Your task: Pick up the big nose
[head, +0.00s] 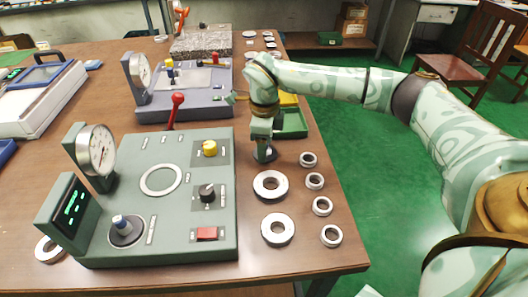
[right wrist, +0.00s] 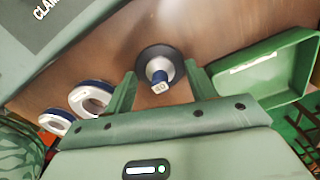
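A nose (right wrist: 159,72) with a dark round flange, a pale neck and a blue tip marked 40 stands on the wooden table in the right wrist view. I cannot tell whether it is the big one. My right gripper (right wrist: 161,90) is open, its green fingers on either side of the nose with gaps visible. In the head view my right gripper (head: 264,152) points down at the table, right of the green console, and mostly hides the nose. Another blue-tipped piece (head: 122,225) sits on the console's round seat. My left gripper is not in view.
Two large rings (head: 270,185) and several small rings (head: 315,181) lie on the table nearer the front. A green bin (head: 292,124) stands just behind my gripper. The green console (head: 190,245) with dial gauge (head: 97,150) is to the left. The table's right edge is close.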

